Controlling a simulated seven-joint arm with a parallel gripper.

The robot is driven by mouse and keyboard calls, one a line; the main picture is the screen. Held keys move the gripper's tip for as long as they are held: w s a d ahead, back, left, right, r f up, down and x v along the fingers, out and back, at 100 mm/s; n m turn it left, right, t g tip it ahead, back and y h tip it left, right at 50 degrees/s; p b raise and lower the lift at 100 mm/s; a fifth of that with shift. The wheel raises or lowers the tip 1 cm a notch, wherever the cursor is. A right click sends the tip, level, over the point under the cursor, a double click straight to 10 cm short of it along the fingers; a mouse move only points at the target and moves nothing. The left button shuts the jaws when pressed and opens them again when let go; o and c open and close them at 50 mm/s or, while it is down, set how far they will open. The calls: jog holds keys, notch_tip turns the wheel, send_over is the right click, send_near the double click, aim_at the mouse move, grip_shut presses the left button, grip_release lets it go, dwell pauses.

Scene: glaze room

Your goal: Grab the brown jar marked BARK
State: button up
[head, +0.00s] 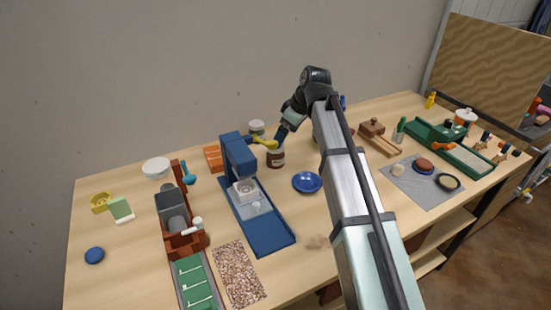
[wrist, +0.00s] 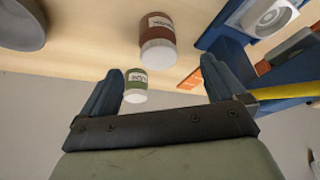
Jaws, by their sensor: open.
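A brown jar with a pale lid and white label (head: 276,160) stands on the table behind the blue plate. It also shows in the wrist view (wrist: 153,32), upside down, its label too small to read surely. A second jar with a green band and white lid (head: 257,129) stands farther back; the wrist view shows it (wrist: 135,86) near the left finger. My gripper (head: 281,133) is above and close to the brown jar. In the wrist view my gripper (wrist: 164,82) is open, with nothing held; the brown jar is beyond the fingertips.
A blue press (head: 240,165) with a yellow handle (head: 265,142) stands just left of the brown jar. An orange tray (head: 213,157) is farther left. A blue plate (head: 307,182) lies in front. The wall is close behind. Bare table lies left of the grey mat (head: 420,188).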

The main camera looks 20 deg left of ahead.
aim_at(276, 155)
jog(key=x, duration=0.6)
jog(key=shift+w+a+f, duration=0.1)
jog(key=shift+a+f, duration=0.05)
jog(key=shift+f, duration=0.2)
jog(key=shift+d+x, duration=0.2)
jog(key=shift+x, duration=2.35)
jog(key=shift+w, duration=0.15)
jog(key=shift+c, duration=0.3)
jog(key=c, duration=1.2)
